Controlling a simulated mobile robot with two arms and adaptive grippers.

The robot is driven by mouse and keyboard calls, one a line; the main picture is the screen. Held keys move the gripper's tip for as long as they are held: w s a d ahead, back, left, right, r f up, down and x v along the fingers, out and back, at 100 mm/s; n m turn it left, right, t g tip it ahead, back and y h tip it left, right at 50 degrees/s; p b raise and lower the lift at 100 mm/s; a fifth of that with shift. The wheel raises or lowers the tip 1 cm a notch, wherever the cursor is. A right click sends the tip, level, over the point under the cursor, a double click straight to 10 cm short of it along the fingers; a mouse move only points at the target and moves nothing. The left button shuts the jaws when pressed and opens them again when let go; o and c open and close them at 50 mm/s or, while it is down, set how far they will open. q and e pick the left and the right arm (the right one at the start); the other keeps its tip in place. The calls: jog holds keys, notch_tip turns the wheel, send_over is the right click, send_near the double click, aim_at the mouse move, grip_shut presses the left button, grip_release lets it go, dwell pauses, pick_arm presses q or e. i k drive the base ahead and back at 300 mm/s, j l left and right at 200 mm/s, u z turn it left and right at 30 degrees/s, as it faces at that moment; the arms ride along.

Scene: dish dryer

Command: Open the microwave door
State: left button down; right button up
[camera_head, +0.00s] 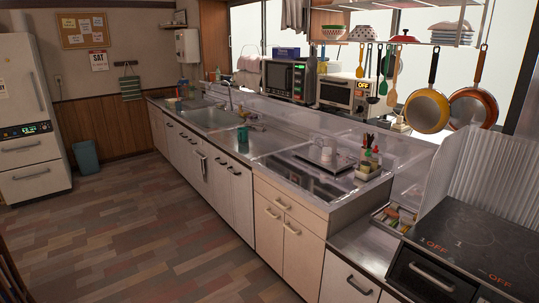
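The microwave (283,79) stands at the back, beyond the long counter and its clear raised edge. It has a dark door window on the left and a control panel with a lit display on the right. Its door looks shut. Neither my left gripper nor my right gripper shows in the head view.
Pans (427,110) and utensils hang from a rack in front. The counter (283,135) with sink and dish dryer runs between. The floor (140,220) at left is clear.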

aim_at(275, 72)
jog(key=i+j+u, duration=0.1)
jog(key=i+u, duration=0.25)
jog(key=i, duration=0.5)
jog(key=i+l+u, duration=0.1)
jog(key=i+u, duration=0.25)
jog(key=i, duration=0.5)
jog(key=i+j+z, duration=0.1)
jog(key=i+z, duration=0.3)
jog(key=i+j+z, duration=0.2)
jog(key=i+z, duration=0.25)
